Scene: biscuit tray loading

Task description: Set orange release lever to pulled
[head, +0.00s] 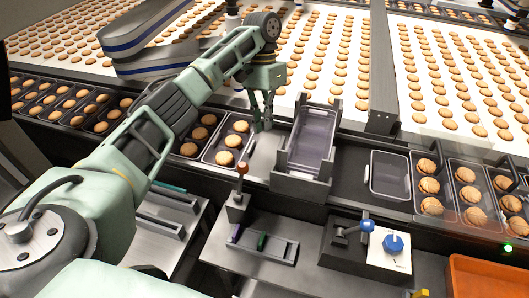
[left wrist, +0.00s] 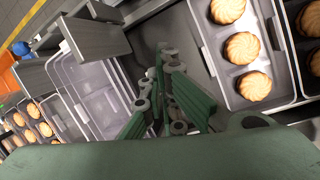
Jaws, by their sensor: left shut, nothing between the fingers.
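A small lever with an orange-brown knob (head: 242,168) stands about upright on a grey block at the front edge of the conveyor, left of centre in the head view. I cannot tell its set position from this angle. My left gripper (head: 263,123) is shut and empty. It points down over the conveyor, behind the lever and apart from it, between a biscuit tray (head: 209,158) and the grey tray holder (head: 301,183). In the left wrist view the green fingers (left wrist: 168,80) are together with nothing between them. The lever does not show there. My right gripper is not in view.
Clear trays stack in the holder. An empty tray (head: 371,186) and filled trays (head: 453,212) lie to its right. In front are a blue-knobbed lever (head: 366,226), a blue dial (head: 393,243), a small rack (head: 262,242) and an orange bin (head: 485,277).

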